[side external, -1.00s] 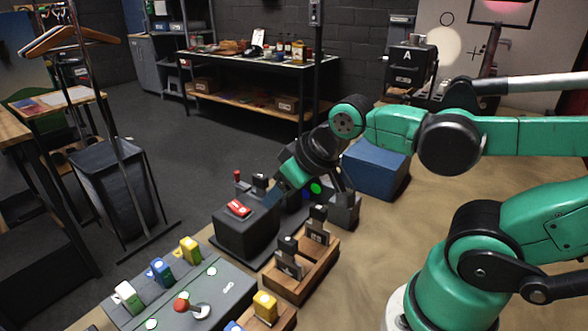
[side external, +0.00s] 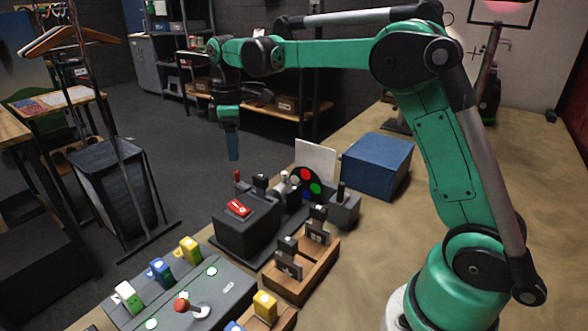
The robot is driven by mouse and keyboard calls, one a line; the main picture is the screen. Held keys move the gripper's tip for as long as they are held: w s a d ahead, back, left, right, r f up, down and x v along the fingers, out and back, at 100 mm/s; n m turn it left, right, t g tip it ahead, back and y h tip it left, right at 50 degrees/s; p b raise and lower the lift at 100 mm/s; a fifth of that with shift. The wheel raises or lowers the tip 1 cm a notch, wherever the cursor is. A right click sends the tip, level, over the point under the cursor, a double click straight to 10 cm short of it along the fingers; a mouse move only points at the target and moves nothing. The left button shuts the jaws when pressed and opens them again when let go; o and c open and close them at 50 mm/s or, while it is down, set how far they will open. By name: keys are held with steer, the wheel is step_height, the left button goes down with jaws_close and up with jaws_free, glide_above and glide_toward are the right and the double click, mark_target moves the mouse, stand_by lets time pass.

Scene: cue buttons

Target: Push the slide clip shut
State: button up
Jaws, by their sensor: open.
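My gripper (side external: 248,124) hangs high above and behind the button console, apart from everything on the table. One finger with a blue tip points down; a dark part beside it juts right. It is open and I see nothing held in it. I cannot tell for certain which part is the slide clip. Two dark upright pieces with grey plates, a nearer one (side external: 288,260) and a farther one (side external: 317,229), stand in a wooden tray (side external: 312,280). Whether either is open or shut is too small to tell.
A dark box with a red switch (side external: 238,209) and a disc with coloured spots (side external: 306,183) stand behind the tray. A grey panel (side external: 205,300) with coloured blocks and a red-knobbed lever is at front left. A blue box (side external: 377,165) stands at the back.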

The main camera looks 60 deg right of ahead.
steer(key=shift+f, duration=2.85)
jaws_close()
